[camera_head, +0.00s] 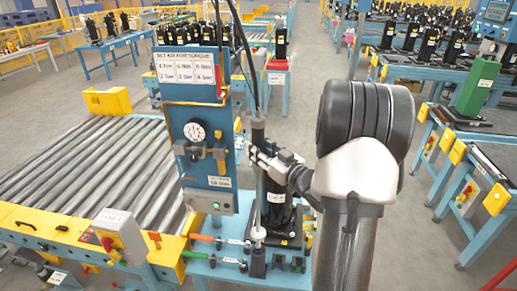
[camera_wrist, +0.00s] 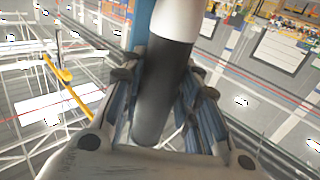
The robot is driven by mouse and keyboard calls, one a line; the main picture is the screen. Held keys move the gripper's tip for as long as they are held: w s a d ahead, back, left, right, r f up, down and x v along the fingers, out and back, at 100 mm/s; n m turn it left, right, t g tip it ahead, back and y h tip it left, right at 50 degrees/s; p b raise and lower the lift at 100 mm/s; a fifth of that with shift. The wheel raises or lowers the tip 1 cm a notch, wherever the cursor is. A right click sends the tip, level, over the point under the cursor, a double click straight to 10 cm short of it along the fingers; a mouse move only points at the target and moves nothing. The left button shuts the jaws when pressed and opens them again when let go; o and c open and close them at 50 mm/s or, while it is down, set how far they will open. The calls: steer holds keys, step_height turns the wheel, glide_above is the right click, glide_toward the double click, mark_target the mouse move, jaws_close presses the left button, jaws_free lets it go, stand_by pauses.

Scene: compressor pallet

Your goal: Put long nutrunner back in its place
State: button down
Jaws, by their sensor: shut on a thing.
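The long nutrunner is a dark upright cylinder (camera_head: 258,132) with cables running up from its top. A thin shaft runs down below my gripper to a pale flared piece (camera_head: 258,233) just above the front of the blue bench. My gripper (camera_head: 264,158) is shut around its body. In the wrist view the dark and white cylinder (camera_wrist: 163,90) sits between the two fingers of my gripper (camera_wrist: 165,125). Small dark holders (camera_head: 278,262) stand on the blue bench top (camera_head: 228,272) below. I cannot tell whether the lower end touches one.
A blue panel (camera_head: 205,110) with a gauge (camera_head: 195,132) stands left of the tool. A black compressor (camera_head: 275,205) stands close behind the shaft. A roller conveyor (camera_head: 95,170) is further left.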

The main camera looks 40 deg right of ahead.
mark_target(259, 178)
step_height(259, 178, down, 11)
steer(key=b, duration=0.9)
stand_by(5.3)
steer(key=c, duration=1.4)
jaws_free()
steer(key=shift+r, duration=0.1)
steer(key=shift+o, duration=1.4)
steer(key=shift+f, duration=0.25)
steer(key=s, duration=1.2)
steer(key=shift+a+r, duration=0.15)
steer(key=shift+r, duration=0.05)
